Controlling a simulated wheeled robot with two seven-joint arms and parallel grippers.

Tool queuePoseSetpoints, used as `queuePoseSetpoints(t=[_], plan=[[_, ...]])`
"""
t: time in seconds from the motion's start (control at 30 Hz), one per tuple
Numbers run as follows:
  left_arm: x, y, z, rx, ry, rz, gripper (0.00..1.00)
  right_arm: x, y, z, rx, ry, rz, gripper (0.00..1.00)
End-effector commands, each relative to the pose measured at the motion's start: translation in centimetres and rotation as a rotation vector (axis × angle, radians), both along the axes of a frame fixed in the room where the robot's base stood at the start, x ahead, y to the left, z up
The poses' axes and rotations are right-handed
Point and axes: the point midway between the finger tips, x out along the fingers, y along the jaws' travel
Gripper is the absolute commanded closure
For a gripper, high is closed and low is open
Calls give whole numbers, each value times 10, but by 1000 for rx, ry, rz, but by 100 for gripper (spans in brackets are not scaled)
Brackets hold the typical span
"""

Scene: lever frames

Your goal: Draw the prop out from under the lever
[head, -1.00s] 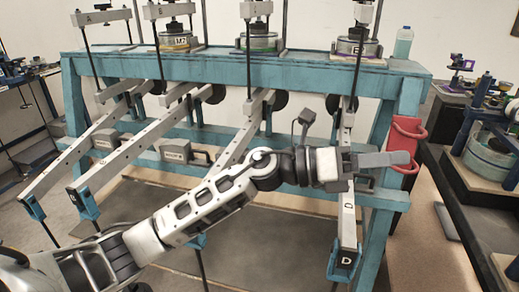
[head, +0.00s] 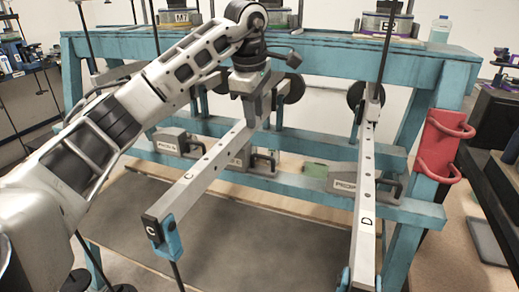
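Lever C (head: 205,172) is a long grey bar sloping toward me, with a blue clip (head: 163,237) and a rod at its near end. Lever D (head: 364,215) runs beside it on the right. Grey blocks with dark handles sit on the lower teal beam: a left one (head: 170,142), a middle one (head: 240,158) and a right one (head: 342,183). The right one's small label seems to read "PROP". My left gripper (head: 254,100) points down over the upper part of lever C. Its fingertips are not clear, nor whether they touch anything. My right gripper is out of view.
The teal frame (head: 310,60) carries weights along its top beam, and a bottle (head: 439,29) stands at its right end. A red handled bracket (head: 443,145) is on the right post. A dark floor panel (head: 265,235) lies clear below the levers.

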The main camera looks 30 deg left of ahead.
Motion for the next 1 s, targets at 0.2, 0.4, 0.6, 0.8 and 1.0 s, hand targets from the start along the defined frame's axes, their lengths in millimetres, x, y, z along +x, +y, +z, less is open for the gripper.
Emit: queuePoseSetpoints(t=[0.2,0.4,0.6,0.8,1.0], plan=[[9,2,-50,-2,4,-1,67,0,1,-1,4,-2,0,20],[16,4,-86,-2,1,0,67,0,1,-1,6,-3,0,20],[20,4,-105,-3,-1,-2,67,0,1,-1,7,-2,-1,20],[21,4,-109,-2,-2,-2,67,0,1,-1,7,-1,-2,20],[21,4,-109,-2,-2,-2,79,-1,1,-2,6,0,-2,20]])
